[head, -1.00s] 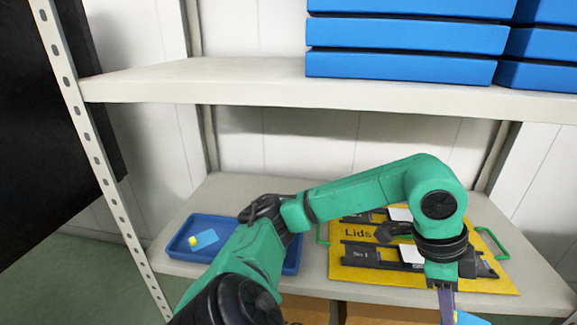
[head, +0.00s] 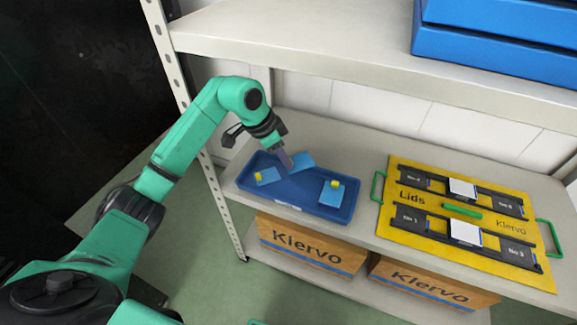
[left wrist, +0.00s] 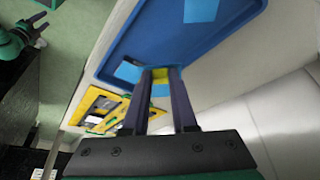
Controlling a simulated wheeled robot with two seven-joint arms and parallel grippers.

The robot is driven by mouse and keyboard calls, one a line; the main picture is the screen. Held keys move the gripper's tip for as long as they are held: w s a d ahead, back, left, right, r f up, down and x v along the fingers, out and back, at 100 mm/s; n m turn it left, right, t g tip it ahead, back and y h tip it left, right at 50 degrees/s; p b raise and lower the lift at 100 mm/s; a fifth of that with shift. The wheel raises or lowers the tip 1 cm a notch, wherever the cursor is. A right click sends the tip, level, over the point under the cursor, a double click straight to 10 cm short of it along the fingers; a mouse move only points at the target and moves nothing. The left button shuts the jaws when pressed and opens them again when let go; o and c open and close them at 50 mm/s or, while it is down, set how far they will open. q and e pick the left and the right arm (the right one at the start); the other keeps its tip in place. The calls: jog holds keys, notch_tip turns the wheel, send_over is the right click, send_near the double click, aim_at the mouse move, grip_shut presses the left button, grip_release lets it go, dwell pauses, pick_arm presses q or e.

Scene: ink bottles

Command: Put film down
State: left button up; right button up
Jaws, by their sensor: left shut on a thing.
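My left gripper (head: 288,166) is shut on a light blue film (head: 303,161) over the back of the blue tray (head: 325,213). In the left wrist view, my left gripper (left wrist: 160,75) has the film's yellow part (left wrist: 160,82) between its fingers. I cannot tell whether the held film touches the tray. Two other blue films with yellow tabs lie in the tray, one at the left (head: 268,177) and one at the right (head: 331,194).
A yellow "Lids" board (head: 392,222) with green handles, dark holders and white pieces lies right of the tray. A shelf (head: 300,45) with blue boxes (head: 490,52) is above. Cardboard boxes (head: 312,244) stand below. A shelf post (head: 205,165) rises at the left.

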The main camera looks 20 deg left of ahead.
pick_arm(q)
jog(key=f+b, duration=0.1)
jog(key=b, duration=0.1)
send_near(291, 189)
jog(key=x, duration=0.5)
jog(key=shift+w+f, duration=0.1)
jog(key=shift+f, duration=0.1)
pick_arm(e)
jog(key=s+f, duration=0.1)
jog(key=s+d+f, duration=0.1)
jog(key=s, duration=0.1)
jog(key=shift+s+f, duration=0.15)
jog(key=shift+f, duration=0.05)
pick_arm(q)
jog(key=shift+d+f, duration=0.1)
jog(key=shift+f, duration=0.05)
jog(key=shift+f, duration=0.3)
jog(key=o, duration=0.8)
jog(key=shift+o, duration=0.2)
jog(key=shift+r, duration=0.1)
